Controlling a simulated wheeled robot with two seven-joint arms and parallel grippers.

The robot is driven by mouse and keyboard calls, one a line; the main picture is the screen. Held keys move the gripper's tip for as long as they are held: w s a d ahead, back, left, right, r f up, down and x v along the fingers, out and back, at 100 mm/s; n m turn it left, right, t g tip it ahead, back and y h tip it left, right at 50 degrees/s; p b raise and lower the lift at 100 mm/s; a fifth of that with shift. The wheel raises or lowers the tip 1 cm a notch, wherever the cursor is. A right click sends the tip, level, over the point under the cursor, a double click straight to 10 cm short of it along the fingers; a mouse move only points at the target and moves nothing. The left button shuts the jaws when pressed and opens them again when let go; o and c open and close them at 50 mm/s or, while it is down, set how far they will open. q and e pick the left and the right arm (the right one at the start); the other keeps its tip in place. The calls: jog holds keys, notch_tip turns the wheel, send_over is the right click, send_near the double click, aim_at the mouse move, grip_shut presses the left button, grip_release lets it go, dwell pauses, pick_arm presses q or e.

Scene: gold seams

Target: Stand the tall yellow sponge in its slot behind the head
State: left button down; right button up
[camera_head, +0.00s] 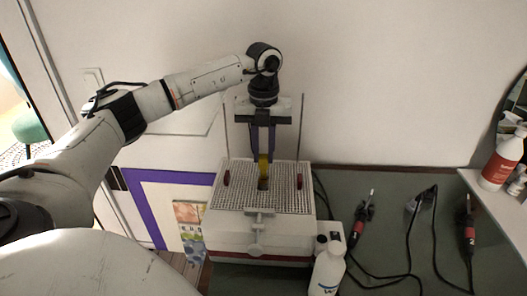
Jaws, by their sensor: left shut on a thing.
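My left gripper (262,157) points down over the white box-shaped unit (222,218), near the middle of its gridded top. It is shut on the yellow sponge (263,171), which shows as a narrow upright yellow strip between the fingers. The sponge's lower end is at a dark opening (263,184) in the grid. I cannot tell how deep it sits in it. A light T-shaped fitting (257,232) is on the unit's front, closer to me than the sponge. My right gripper is not in view.
Red-handled tools (358,228) with black cables lie on the grey-green table (395,205) at right. A white bottle (327,270) stands close to the unit's front right corner. Another bottle (502,163) stands on a white shelf at far right. A wall is close behind the unit.

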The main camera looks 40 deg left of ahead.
pick_arm(q)
jog(key=shift+f+b, duration=1)
jog(key=shift+f, duration=1)
dwell(1.1)
